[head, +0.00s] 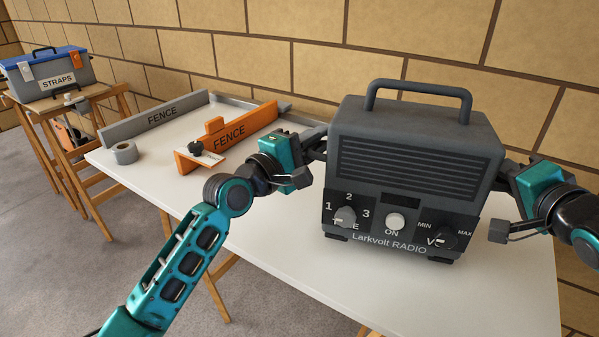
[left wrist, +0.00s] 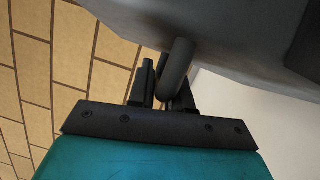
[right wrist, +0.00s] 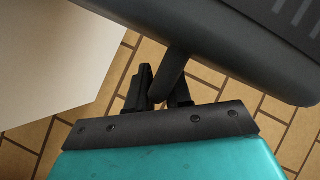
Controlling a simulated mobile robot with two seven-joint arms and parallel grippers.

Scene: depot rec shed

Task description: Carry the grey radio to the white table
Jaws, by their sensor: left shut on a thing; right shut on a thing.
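The grey radio (head: 415,165) is upright in the head view, its knobs and "Larkvolt RADIO" label facing me. It is over the white table (head: 290,245); I cannot tell whether its feet touch the top. My left gripper (head: 318,148) is at its left side, and the left wrist view shows the fingers (left wrist: 165,85) shut on a side handle (left wrist: 178,65). My right gripper (head: 503,180) is at its right side, and the right wrist view shows the fingers (right wrist: 162,88) shut on the other side handle (right wrist: 171,72). The radio's back is hidden.
An orange fence (head: 240,130), a grey fence (head: 155,117) and a roll of tape (head: 124,153) are on the table's left part. A brick wall (head: 290,50) stands behind. A straps toolbox (head: 50,78) sits on a wooden stand at far left. The table's front middle is bare.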

